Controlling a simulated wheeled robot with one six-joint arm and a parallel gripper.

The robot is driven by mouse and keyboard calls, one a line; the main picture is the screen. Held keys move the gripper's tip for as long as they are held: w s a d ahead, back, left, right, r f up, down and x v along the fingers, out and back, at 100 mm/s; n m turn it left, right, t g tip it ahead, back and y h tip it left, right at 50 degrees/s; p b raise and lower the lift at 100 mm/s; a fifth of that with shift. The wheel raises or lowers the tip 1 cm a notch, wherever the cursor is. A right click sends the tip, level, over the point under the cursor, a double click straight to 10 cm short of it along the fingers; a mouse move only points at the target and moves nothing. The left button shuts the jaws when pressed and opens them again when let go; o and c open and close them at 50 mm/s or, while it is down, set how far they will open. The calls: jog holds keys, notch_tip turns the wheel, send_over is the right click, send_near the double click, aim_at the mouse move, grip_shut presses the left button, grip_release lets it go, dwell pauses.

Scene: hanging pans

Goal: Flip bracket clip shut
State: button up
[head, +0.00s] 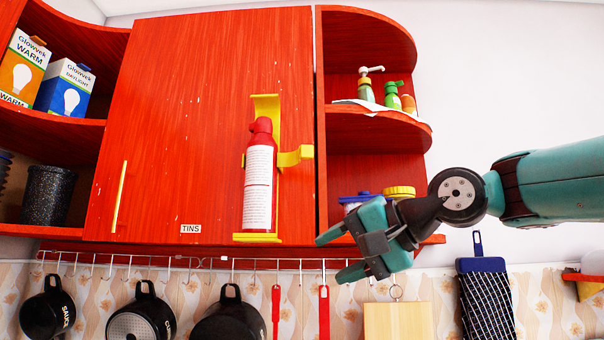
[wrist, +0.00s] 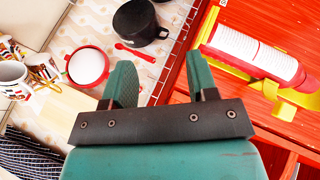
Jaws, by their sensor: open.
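A yellow bracket (head: 265,104) is fixed on the red cabinet door and holds a small red extinguisher (head: 258,185) with a white label, upright. The bracket's yellow clip (head: 296,156) sticks out to the right of the extinguisher and does not cross its front. In the wrist view the extinguisher (wrist: 250,50) lies at upper right, with the yellow clip (wrist: 284,108) beside it. My gripper (head: 331,257) is open and empty, below and right of the clip, apart from it. Its two green fingers also show in the wrist view (wrist: 160,68), with nothing between them.
A hook rail (head: 205,263) with hanging pans (head: 142,315), red utensils and a cutting board (head: 398,322) runs below the cabinet. Open shelves (head: 375,118) with bottles and jars stand right of the door. The wall above my arm is clear.

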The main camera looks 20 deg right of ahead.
jog(key=d+r+m+t, duration=0.3)
jog(key=d+r, duration=0.2)
jog(key=r, duration=0.7)
jog(key=m+t+y, duration=0.1)
jog(key=m, duration=0.2)
send_near(301, 154)
jog(key=p+x, duration=0.1)
jog(key=x, duration=0.2)
jog(key=d+p+x, duration=0.1)
jog(key=x, duration=0.3)
jog(key=w+p+x, duration=0.1)
jog(key=x, duration=0.3)
jog(key=shift+w+r+p, duration=0.1)
jog(key=shift+r+p, duration=0.2)
jog(key=shift+r, duration=0.05)
grip_shut()
jog(key=shift+d, duration=0.1)
